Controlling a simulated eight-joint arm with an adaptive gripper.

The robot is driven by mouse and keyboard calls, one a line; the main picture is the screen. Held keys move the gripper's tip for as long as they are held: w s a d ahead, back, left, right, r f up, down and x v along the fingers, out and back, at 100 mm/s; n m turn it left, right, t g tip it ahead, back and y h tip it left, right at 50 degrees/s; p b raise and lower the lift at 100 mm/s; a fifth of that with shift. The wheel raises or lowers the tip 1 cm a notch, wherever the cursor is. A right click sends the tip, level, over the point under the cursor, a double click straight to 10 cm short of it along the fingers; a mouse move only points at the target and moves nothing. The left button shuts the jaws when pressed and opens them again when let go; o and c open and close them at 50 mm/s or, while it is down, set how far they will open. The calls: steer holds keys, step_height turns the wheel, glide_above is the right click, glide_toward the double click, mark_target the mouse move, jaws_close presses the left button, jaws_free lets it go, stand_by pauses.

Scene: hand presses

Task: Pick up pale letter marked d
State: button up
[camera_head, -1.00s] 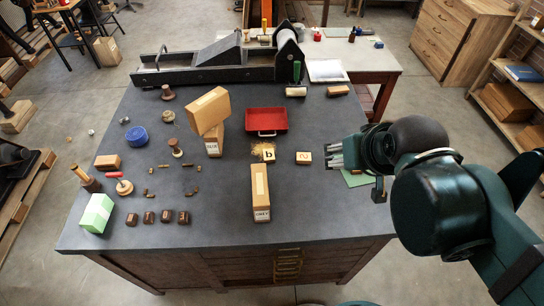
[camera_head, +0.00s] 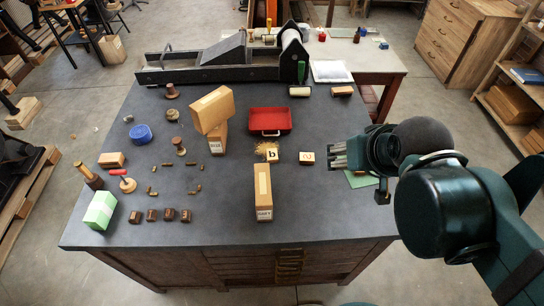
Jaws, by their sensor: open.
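Two small pale letter blocks lie near the middle of the dark table. The left block (camera_head: 273,156) bears a dark mark that looks like "b" and lies at a patch of yellowish shavings. The right block (camera_head: 307,158) bears a smaller mark that I cannot read surely. I cannot make out a clear "d" on either. My gripper (camera_head: 337,155) is open and empty, its fingers pointing left, a short way right of the right block and apart from it. A green sheet lies partly hidden under my gripper.
More tan boxes (camera_head: 212,109) are stacked to the left. A black press (camera_head: 222,67) spans the back edge. The table's front right is clear.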

steer(key=shift+w, duration=0.1)
steer(key=n+g, duration=0.7)
steer(key=n, duration=1.1)
glide_above(274, 153)
step_height(274, 153, down, 21)
steer(key=shift+d, duration=0.15)
steer(key=shift+a+f+n, duration=0.25)
steer(key=shift+f+n, duration=0.15)
steer(key=shift+f, duration=0.1)
steer(key=shift+f, duration=1.3)
